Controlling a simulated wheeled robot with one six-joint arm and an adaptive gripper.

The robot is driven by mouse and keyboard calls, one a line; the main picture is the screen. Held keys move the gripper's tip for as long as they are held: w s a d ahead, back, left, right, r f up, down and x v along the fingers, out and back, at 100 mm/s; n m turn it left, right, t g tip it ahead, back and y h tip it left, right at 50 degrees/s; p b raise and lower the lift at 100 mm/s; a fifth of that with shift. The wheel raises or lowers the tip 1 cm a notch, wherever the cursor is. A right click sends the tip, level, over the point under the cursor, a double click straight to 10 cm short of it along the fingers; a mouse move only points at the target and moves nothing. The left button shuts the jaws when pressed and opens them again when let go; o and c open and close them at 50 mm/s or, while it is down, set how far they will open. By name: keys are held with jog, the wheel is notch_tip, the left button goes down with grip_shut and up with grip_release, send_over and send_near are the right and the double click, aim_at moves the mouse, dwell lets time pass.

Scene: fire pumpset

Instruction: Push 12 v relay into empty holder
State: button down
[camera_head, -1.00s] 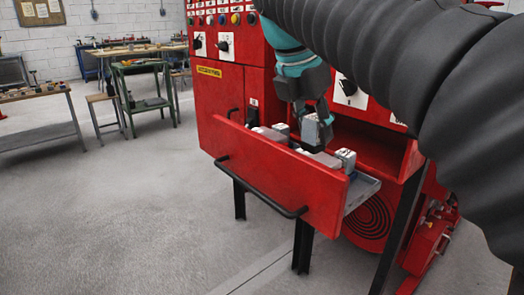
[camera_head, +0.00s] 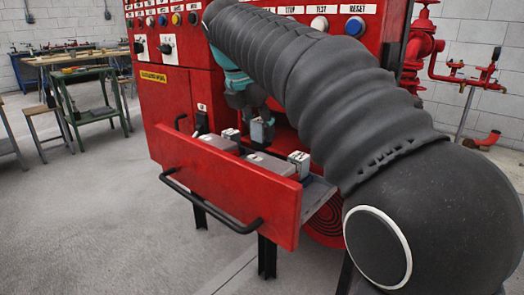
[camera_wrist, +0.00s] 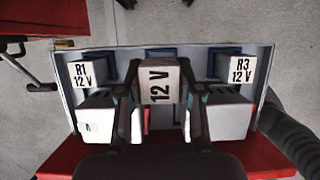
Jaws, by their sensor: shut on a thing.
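My gripper (camera_wrist: 160,90) is shut on the grey relay marked "12 V" (camera_wrist: 160,88), with a finger on each side of it. The relay also shows in the head view (camera_head: 262,132), upright over the open drawer. A blue holder (camera_wrist: 160,51) shows between the R1 and R3 positions, just beyond the held relay, which hides part of it. I cannot tell whether the relay touches it. Relays marked "R1 12 V" (camera_wrist: 82,73) and "R3 12 V" (camera_wrist: 241,72) sit at blue holders on either side.
The red drawer (camera_head: 225,185) is pulled out of the red pump cabinet (camera_head: 175,110). Grey-white boxes (camera_wrist: 106,116) (camera_wrist: 230,119) stand in it on both sides of my fingers. Workbenches (camera_head: 90,95) stand far behind at the left. The floor at front left is clear.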

aim_at(259, 141)
jog(key=shift+d+f+b, duration=0.1)
jog(key=shift+f+b, duration=0.5)
jog(key=shift+f, duration=1.9)
jog(key=shift+f, duration=0.1)
jog(key=c, duration=0.7)
grip_release()
jog(key=shift+c, duration=0.2)
jog(key=p+v, duration=0.1)
jog(key=v, duration=1.1)
